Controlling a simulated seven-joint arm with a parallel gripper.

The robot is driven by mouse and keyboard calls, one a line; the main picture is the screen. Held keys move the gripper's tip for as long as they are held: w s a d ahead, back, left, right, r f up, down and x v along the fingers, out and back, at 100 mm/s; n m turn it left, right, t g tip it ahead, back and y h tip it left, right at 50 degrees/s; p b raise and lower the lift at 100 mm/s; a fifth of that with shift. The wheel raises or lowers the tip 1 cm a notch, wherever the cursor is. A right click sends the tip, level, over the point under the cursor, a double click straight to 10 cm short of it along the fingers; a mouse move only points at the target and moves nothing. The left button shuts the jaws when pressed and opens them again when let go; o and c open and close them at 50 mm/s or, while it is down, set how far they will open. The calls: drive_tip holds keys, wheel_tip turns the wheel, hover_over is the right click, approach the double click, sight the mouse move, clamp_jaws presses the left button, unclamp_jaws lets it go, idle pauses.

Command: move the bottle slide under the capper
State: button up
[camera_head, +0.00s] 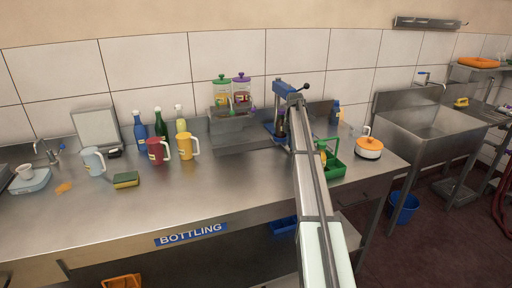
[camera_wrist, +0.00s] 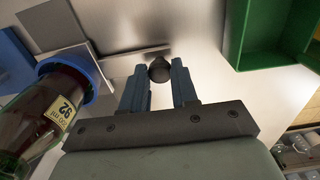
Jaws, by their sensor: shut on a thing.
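My gripper (camera_wrist: 160,78) is shut on a small dark round knob (camera_wrist: 159,69) in the wrist view, one blue-grey finger on each side. To its left a dark bottle (camera_wrist: 45,108) with a label sits with a blue ring (camera_wrist: 78,66) around one end. A grey metal plate (camera_wrist: 62,66) lies beside the ring; I cannot tell how the knob joins it. In the head view the blue capper (camera_head: 285,90) with its lever stands at the back of the counter. A dark bottle (camera_head: 281,122) shows below its head. My arm hides the gripper and most of the slide there.
A green crate (camera_wrist: 272,58) is close right of my gripper, also seen in the head view (camera_head: 335,168). A white pot with an orange lid (camera_head: 368,150) stands right of it. Jugs, including a yellow one (camera_head: 187,147), stand left.

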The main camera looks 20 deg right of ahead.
drive_tip(key=shift+d, duration=1.75)
drive_tip(key=o, duration=0.9)
drive_tip(key=shift+o, duration=0.2)
wheel_tip(320, 180, up, 14)
drive_tip(key=shift+f, duration=0.1)
